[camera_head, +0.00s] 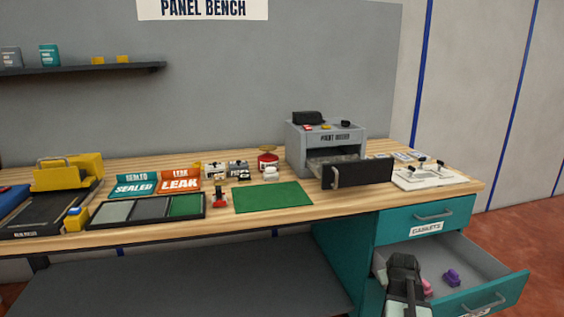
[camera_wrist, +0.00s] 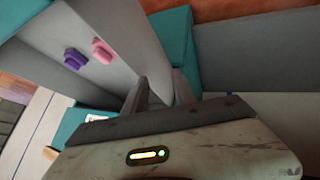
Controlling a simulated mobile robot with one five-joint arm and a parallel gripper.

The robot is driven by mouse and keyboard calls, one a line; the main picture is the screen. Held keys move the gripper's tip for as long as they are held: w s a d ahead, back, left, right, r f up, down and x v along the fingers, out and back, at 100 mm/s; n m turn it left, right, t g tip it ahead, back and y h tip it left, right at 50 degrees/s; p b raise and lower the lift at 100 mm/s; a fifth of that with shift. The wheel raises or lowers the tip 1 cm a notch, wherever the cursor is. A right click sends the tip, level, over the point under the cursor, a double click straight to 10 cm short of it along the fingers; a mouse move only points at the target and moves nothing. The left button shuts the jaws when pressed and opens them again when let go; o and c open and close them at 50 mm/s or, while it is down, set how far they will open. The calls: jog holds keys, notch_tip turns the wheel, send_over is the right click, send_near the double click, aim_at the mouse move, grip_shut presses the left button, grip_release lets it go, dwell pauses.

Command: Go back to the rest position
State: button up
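My gripper (camera_head: 404,264) is at the left side of the open lower drawer (camera_head: 508,292) in the head view. In the wrist view my gripper (camera_wrist: 160,82) shows two grey fingers apart, with nothing between them. A pink piece (camera_head: 426,287) and a purple piece (camera_head: 452,277) lie in the drawer, to the right of my gripper. In the wrist view the purple piece (camera_wrist: 75,59) and the pink piece (camera_wrist: 102,51) lie on the grey drawer floor, clear of the fingers.
The wooden bench (camera_head: 300,207) stands above the drawers. A grey machine (camera_head: 326,134) has its dark front flap (camera_head: 358,173) open. A green mat (camera_head: 273,197), sorting tray (camera_head: 148,209) and white plate (camera_head: 428,178) lie on the bench. The closed upper drawer (camera_head: 458,215) is above the open one.

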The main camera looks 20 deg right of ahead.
jog(key=w+a+f+n+g+y+b, duration=0.15)
jog(key=a+f, duration=0.25)
jog(key=a, duration=0.9)
jog(key=a+f+m+g+y+b, duration=0.1)
jog(key=a+f+y, duration=0.15)
jog(key=a, duration=1.05)
jog(key=s+a+f+n+g+b, duration=0.1)
jog(key=s+a+f+g, duration=0.15)
jog(key=a, duration=0.65)
jog(key=s+a+f+g+b, duration=0.1)
jog(key=s+a, duration=0.3)
jog(key=a, duration=0.5)
notch_tip(320, 180, up, 38)
jog(key=p, duration=3.9)
jog(key=shift+w+r+y, duration=0.15)
jog(key=shift+r+y, duration=0.1)
jog(key=shift+y, duration=0.15)
jog(key=shift+f, duration=0.1)
